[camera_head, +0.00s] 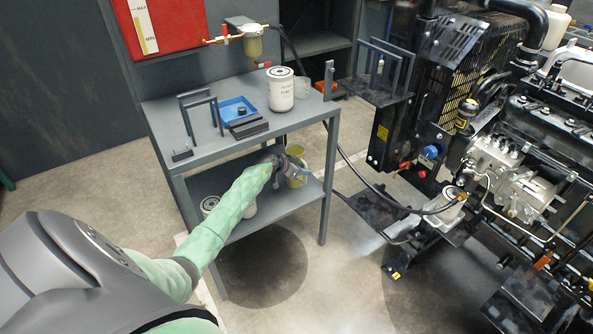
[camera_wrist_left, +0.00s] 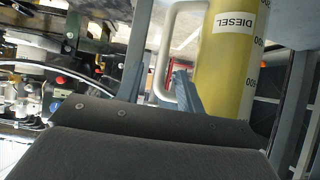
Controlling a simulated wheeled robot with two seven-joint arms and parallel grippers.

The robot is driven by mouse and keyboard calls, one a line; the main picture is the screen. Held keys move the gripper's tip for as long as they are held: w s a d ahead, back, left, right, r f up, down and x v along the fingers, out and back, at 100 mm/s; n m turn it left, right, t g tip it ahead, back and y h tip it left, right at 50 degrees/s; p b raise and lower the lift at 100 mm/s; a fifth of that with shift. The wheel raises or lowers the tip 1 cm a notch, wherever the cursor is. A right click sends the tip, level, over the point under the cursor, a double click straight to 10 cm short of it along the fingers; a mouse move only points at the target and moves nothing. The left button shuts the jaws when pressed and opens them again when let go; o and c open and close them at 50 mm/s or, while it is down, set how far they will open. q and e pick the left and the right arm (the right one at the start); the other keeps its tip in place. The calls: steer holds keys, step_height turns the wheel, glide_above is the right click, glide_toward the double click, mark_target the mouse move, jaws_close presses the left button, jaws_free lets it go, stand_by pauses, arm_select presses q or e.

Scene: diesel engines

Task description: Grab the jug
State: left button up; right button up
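The jug (camera_head: 296,153) is yellow and stands on the lower shelf of the grey table, partly hidden behind my left gripper (camera_head: 289,169). In the left wrist view the jug (camera_wrist_left: 228,65) fills the upper right, with a DIESEL label and scale marks. Its pale handle (camera_wrist_left: 166,50) stands out to the left of the body. My left gripper's blue-grey fingers (camera_wrist_left: 160,78) are apart, one left of the handle and one near the gap between handle and body. I cannot tell whether they touch the handle. My right gripper is not in view.
The grey table (camera_head: 225,143) has a post (camera_head: 330,185) right of the jug. On its top are a white filter (camera_head: 280,90), a blue tray (camera_head: 237,111) and a clear cup (camera_head: 301,87). A diesel engine (camera_head: 510,165) stands at the right. A black hose hangs between.

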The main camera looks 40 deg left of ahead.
arm_select(q)
steer(key=shift+x, duration=1.1)
jaws_close()
stand_by(0.6)
